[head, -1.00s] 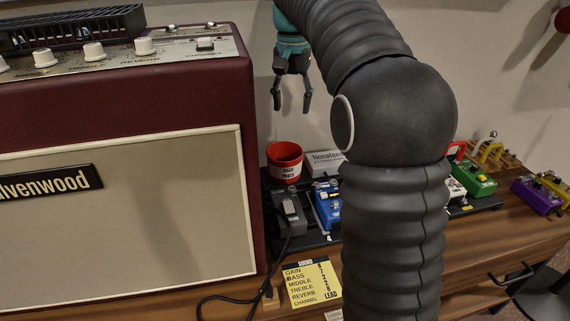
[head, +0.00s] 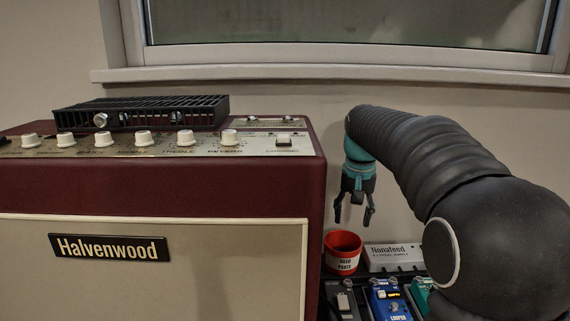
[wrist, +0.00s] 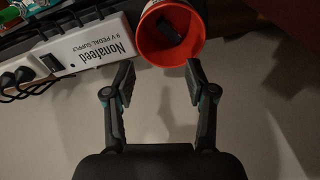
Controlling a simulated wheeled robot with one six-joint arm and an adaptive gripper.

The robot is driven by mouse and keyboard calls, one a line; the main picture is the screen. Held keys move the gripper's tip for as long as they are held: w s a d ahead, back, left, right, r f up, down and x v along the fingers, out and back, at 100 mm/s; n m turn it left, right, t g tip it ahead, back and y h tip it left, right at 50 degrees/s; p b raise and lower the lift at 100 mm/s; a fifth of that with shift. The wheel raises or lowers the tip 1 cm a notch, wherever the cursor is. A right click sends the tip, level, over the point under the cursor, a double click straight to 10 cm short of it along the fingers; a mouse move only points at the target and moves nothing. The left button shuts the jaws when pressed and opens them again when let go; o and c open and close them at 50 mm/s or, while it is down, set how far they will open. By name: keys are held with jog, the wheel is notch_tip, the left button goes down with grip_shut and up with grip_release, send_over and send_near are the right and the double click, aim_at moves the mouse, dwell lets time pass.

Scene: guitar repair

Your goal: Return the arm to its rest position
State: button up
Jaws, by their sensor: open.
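My gripper (head: 354,208) hangs pointing down from my bent arm, to the right of the amplifier and above the red used-parts cup (head: 343,252). Its two fingers are apart with nothing between them. In the wrist view my gripper (wrist: 158,82) is also open and empty. The red cup (wrist: 141,38) shows there just beyond the fingertips, with a dark object (wrist: 170,31) inside it. My arm's dark ribbed links fill the right of the head view and hide part of the pedals.
The maroon amplifier (head: 160,185) stands close on the left, with a black rack (head: 145,112) on top. A white Nonafeed power supply (head: 393,256) sits beside the cup. A blue looper pedal (head: 389,300) and a grey pedal (head: 342,301) are below. A window (head: 340,25) is behind; the wall between is bare.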

jog(key=s+f+n+t, duration=0.1)
jog(key=s+f+t, duration=0.1)
jog(key=s, duration=1.3)
jog(key=s+f+n+t, duration=0.1)
jog(key=s+f, duration=0.4)
jog(key=s, duration=1)
jog(key=shift+a+n+t, duration=0.3)
jog(key=shift+a+t, duration=0.1)
jog(key=shift+t, duration=0.3)
